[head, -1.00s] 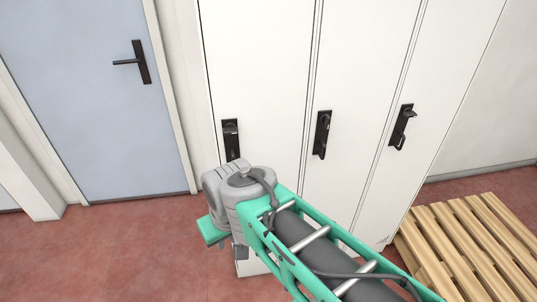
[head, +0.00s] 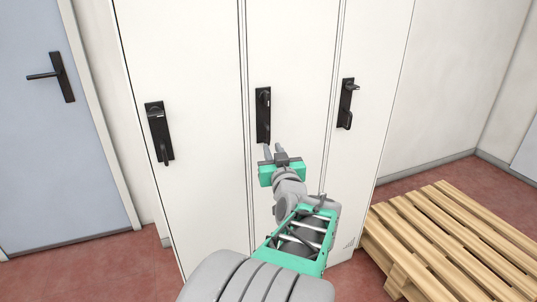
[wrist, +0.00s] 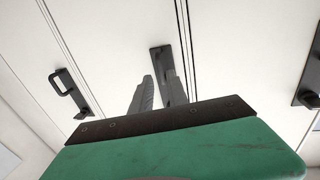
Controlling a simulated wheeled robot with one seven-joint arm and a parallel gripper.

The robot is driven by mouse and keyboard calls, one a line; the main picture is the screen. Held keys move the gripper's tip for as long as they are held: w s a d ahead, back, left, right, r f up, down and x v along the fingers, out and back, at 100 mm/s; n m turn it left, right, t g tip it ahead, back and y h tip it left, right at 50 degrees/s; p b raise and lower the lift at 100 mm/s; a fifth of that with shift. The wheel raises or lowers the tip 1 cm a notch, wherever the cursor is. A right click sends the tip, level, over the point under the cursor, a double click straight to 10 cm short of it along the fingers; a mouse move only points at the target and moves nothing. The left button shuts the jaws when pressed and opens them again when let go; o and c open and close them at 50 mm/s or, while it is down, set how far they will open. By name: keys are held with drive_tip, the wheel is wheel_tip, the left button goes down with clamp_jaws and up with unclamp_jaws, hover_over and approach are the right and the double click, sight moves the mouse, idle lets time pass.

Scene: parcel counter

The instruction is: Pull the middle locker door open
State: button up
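The middle locker door (head: 290,55) is white and looks flush with its neighbours. Its black upright handle (head: 263,112) is near the door's left edge in the head view. My gripper (head: 273,150) is just below this handle in the head view, fingers pointing up toward it. The two grey fingers are apart with nothing between them. In the wrist view the handle's plate (wrist: 160,58) shows beyond the fingertips (wrist: 158,88), and its lower part is partly hidden behind a finger. I cannot tell whether the fingers touch it.
The left locker handle (head: 159,133) and right locker handle (head: 347,103) flank the middle one. A wooden pallet (head: 450,240) lies on the red floor at the right. A blue-grey door (head: 50,150) stands at the far left.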

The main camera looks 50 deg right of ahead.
sight(269, 139)
drive_tip(key=x, duration=0.7)
drive_tip(key=shift+w+d, duration=0.2)
drive_tip(key=shift+d, duration=0.05)
drive_tip(key=shift+r, duration=0.1)
drive_tip(key=shift+c, duration=0.2)
clamp_jaws()
drive_tip(key=shift+s, duration=0.1)
idle(0.7)
